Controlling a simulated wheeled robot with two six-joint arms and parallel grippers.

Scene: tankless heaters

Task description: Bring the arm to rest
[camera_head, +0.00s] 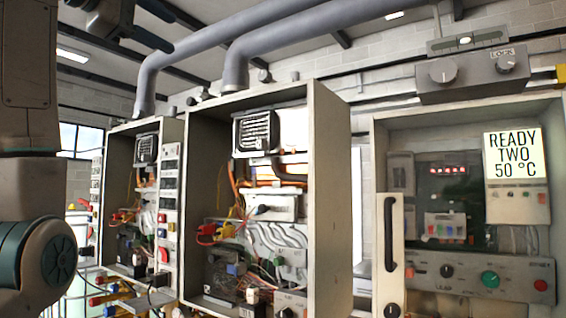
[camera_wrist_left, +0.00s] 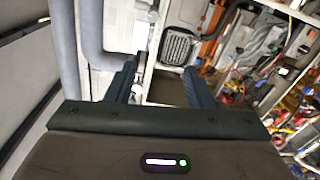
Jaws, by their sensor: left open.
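My left gripper (camera_head: 168,31) shows at the top left of the head view, high up near the ceiling, with its two dark fingers apart and nothing between them. In the left wrist view the gripper (camera_wrist_left: 160,68) also has its fingers spread and empty, with open heater cabinets and pipes beyond it. My own arm links fill the left edge of the head view. My right gripper is not in view.
Open heater cabinets (camera_head: 330,190) with wires stand in the middle. Thick grey pipes (camera_head: 235,70) run overhead.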

